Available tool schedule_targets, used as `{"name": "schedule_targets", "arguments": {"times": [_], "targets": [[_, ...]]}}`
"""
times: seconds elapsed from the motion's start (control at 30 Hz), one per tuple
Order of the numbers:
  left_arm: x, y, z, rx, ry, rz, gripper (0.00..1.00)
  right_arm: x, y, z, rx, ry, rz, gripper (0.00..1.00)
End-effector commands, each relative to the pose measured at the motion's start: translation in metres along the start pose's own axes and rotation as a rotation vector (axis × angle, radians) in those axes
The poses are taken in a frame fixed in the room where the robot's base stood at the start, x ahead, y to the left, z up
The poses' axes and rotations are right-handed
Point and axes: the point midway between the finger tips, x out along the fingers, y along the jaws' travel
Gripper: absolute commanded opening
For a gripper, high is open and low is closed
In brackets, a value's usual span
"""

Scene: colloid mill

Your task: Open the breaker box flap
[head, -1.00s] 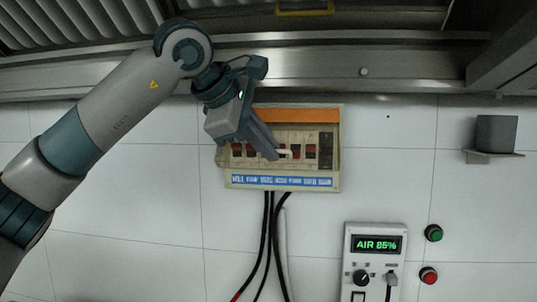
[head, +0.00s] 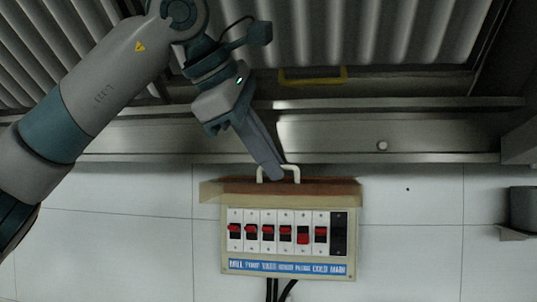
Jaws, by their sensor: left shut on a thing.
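The breaker box (head: 231,262) is a cream panel on the white wall, with a row of red and black switches and a blue label strip. Its flap (head: 325,188) is swung up at the box's top edge and seen almost edge-on, so the switches are uncovered. The flap's white handle (head: 294,169) stands up from it. My left gripper (head: 275,172) comes down from the upper left and is shut on the handle; its fingers hide part of it. My right gripper is not in view.
A steel ledge (head: 400,137) runs along the wall above the box, with a yellow handle (head: 313,81) and corrugated metal above it. A grey cup-like container (head: 525,208) sits on a small shelf at the right. Black cables leave the box's bottom.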

Motion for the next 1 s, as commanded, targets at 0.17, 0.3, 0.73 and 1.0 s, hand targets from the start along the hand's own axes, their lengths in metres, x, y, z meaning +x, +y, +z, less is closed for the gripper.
{"name": "schedule_targets", "arguments": {"times": [0.17,0.3,0.73,1.0], "targets": [[-0.001,0.006,-0.001,-0.029,0.01,-0.054,0.0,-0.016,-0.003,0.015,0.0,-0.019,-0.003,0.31],[-0.001,0.006,-0.001,-0.036,0.009,-0.071,0.0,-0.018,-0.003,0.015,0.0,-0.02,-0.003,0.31],[-0.001,0.005,-0.001,-0.038,0.009,-0.075,0.14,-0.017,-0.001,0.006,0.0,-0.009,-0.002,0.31],[-0.001,0.005,0.0,-0.036,0.008,-0.074,0.14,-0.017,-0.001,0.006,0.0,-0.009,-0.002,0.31]]}}
